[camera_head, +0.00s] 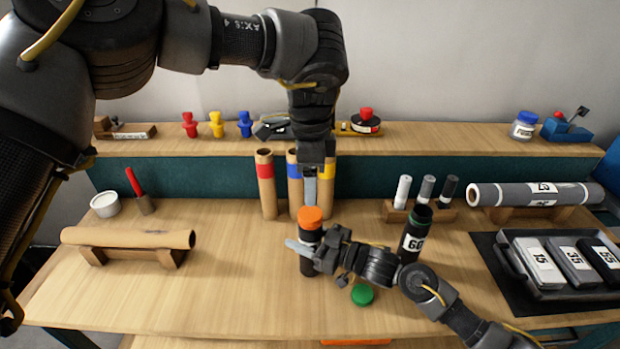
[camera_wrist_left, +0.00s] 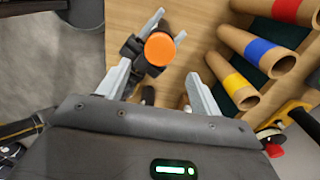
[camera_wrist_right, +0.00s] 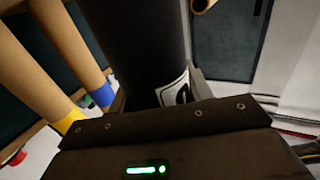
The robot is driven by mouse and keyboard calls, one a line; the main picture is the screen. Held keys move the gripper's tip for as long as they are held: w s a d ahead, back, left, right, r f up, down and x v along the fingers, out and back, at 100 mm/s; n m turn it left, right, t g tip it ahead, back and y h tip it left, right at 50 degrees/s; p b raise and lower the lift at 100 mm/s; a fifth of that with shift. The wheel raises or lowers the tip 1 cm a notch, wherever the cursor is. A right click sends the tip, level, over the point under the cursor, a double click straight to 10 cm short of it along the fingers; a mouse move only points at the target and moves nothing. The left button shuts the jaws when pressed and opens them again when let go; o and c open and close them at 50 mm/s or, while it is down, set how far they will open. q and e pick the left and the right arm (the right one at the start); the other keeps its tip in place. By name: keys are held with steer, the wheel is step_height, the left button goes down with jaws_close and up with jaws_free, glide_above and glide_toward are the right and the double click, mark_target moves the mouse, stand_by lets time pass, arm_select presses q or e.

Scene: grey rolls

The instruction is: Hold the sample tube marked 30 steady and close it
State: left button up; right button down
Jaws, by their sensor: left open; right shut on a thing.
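A dark tube (camera_head: 308,264) stands upright on the table's front middle with an orange cap (camera_head: 310,214) on its top. I cannot tell how tightly the cap sits. My right gripper (camera_head: 314,250) is shut around the tube's body. In the right wrist view the dark tube (camera_wrist_right: 140,40) fills the space between the fingers, and its white label (camera_wrist_right: 174,92) is mostly hidden, so I cannot read its number. My left gripper (camera_head: 312,188) is open and points down above the orange cap. In the left wrist view the cap (camera_wrist_left: 160,48) shows beyond the open fingers.
An open tube marked 60 (camera_head: 414,240) stands to the right, near my right arm. A green cap (camera_head: 362,294) lies in front. Cardboard tubes (camera_head: 266,190) stand behind. A roll on a stand (camera_head: 130,238) lies left; a tray of numbered blocks (camera_head: 530,290) is at right.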

mark_target(310, 213)
arm_select(q)
steer(key=shift+f, duration=4)
steer(key=shift+c, duration=0.4)
